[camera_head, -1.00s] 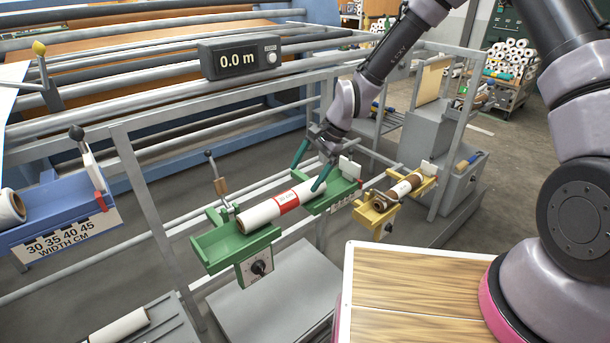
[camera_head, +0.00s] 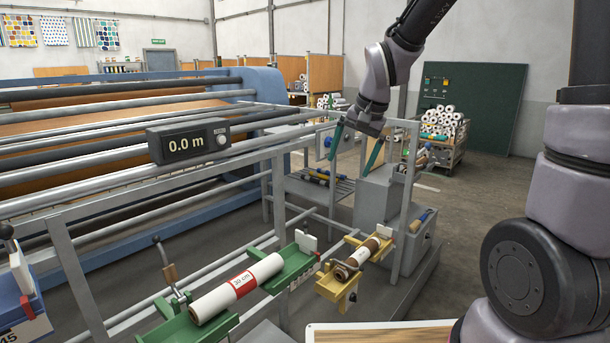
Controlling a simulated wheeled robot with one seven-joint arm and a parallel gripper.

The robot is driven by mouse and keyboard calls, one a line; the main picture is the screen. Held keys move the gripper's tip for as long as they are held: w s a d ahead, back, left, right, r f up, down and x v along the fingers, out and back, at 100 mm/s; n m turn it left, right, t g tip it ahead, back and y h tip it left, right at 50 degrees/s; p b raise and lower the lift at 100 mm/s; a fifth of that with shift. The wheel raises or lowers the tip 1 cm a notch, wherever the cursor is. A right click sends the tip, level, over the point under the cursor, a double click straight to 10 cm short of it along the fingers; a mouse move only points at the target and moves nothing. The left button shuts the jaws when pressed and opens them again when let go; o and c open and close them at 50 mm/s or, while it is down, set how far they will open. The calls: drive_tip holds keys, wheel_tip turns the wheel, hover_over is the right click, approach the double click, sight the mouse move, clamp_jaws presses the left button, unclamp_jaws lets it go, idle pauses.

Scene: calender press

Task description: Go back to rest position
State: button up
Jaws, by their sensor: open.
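My gripper (camera_head: 356,145) is open and empty, with two green fingers spread apart and pointing down. It is raised in the air above the machine's grey frame, clear of the rolls. A white roll with a red label (camera_head: 237,287) lies across the green cradles (camera_head: 290,270) below and to the left of the gripper. A brown and white roll (camera_head: 356,258) rests in the yellow cradle (camera_head: 329,288) below the gripper. My arm reaches in from the right side.
A grey meter box reading 0.0 m (camera_head: 188,141) sits on the rails at the left. A grey shelf (camera_head: 316,190) with tools stands behind the frame. A cart of white rolls (camera_head: 440,140) stands farther back. Open floor (camera_head: 490,195) lies at the right.

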drive_tip(key=s+d+r+t, duration=0.3)
drive_tip(key=s+d+r, duration=1)
drive_tip(key=s+d, duration=0.1)
drive_tip(key=shift+s+r+n+t+h, duration=0.15)
drive_tip(key=shift+s+n+t+h, duration=0.2)
drive_tip(key=shift+s, duration=0.5)
